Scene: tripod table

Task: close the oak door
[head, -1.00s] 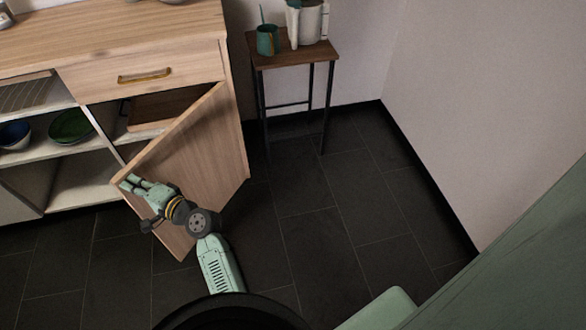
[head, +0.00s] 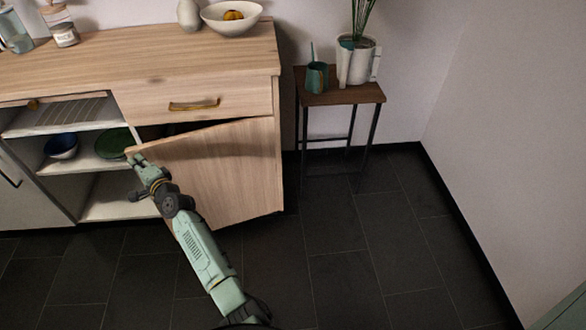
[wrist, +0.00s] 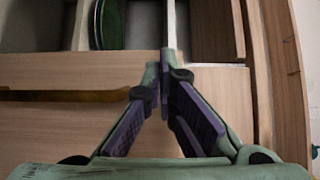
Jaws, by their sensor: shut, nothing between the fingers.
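The oak door (head: 225,175) is hinged at its right side on the cabinet and stands partly open. Its free left edge juts out, with a dark wedge-shaped gap above its top edge. My gripper (head: 135,158) is at the top corner of that free edge in the head view. In the wrist view my gripper (wrist: 165,72) has its fingertips together with nothing between them. Pale wood (wrist: 60,130) lies behind the fingers, with a brass bar (wrist: 60,95) across it. I cannot tell whether the fingertips touch the door.
A drawer with a brass handle (head: 194,105) is above the door. Open shelves to the left hold a blue bowl (head: 61,146) and a green plate (head: 113,143). A small table (head: 345,96) with a cup and plant pot stands right. Dark floor in front is clear.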

